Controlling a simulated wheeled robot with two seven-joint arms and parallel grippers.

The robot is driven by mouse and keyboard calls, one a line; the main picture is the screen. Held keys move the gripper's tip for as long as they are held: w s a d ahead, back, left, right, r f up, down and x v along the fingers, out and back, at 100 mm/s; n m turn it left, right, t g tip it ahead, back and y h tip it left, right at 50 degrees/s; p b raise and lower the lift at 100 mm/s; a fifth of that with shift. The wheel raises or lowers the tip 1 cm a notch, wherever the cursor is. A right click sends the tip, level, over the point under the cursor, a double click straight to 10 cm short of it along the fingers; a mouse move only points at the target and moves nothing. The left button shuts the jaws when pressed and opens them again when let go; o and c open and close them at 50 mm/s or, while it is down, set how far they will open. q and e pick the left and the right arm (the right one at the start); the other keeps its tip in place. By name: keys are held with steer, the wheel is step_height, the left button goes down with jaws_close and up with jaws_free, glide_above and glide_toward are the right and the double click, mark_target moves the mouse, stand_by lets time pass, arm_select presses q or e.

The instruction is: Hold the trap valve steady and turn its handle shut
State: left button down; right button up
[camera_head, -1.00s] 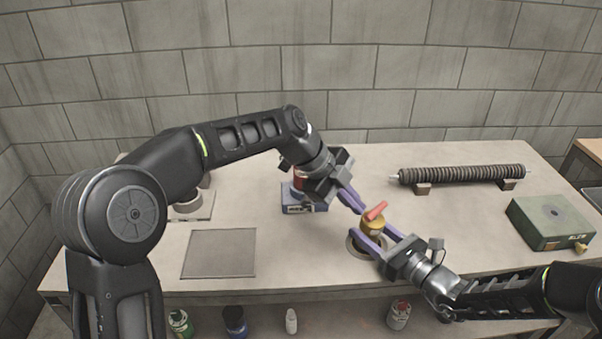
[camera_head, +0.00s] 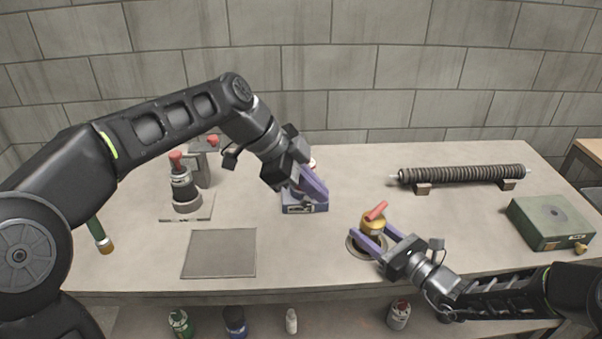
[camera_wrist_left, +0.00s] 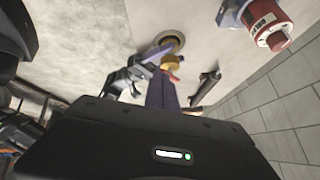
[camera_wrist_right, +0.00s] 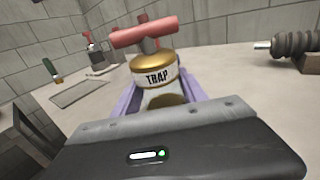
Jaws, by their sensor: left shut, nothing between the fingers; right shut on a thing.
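The trap valve (camera_head: 373,223) is a brass body with a white band reading "TRAP" and a red bar handle (camera_head: 376,210) on top. It stands upright over a round ring (camera_head: 354,247) on the bench. My right gripper (camera_head: 371,238) is shut on the valve body from the front right; the right wrist view shows the valve (camera_wrist_right: 155,70) between its fingers and the red handle (camera_wrist_right: 144,32) lying crosswise above. My left gripper (camera_head: 322,198) is shut and empty, up and left of the valve, apart from the handle. The left wrist view shows the valve (camera_wrist_left: 171,63) beyond its fingers.
A blue-based valve (camera_head: 300,209) stands behind my left gripper, partly hidden; its red body (camera_wrist_left: 270,20) shows in the left wrist view. Another red-handled valve (camera_head: 183,190), a flat grey plate (camera_head: 219,253), a ribbed tube (camera_head: 462,174) and a green box (camera_head: 550,222) are on the bench.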

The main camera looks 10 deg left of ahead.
steer(key=shift+f, duration=0.25)
arm_select(q)
steer(key=a+n, duration=0.1)
steer(key=n, duration=0.6)
steer(key=w+a+r+n, duration=0.1)
steer(key=n, duration=0.6)
steer(key=w+a+n, duration=0.1)
steer(key=n, duration=0.7)
steer(key=shift+a+r+y, duration=0.2)
steer(key=shift+a+y, duration=0.1)
arm_select(e)
steer(key=o, duration=1.2)
arm_select(q)
steer(key=shift+w, duration=0.1)
arm_select(e)
steer(key=o, duration=0.4)
steer(key=shift+r, duration=0.15)
steer(key=shift+d, duration=0.15)
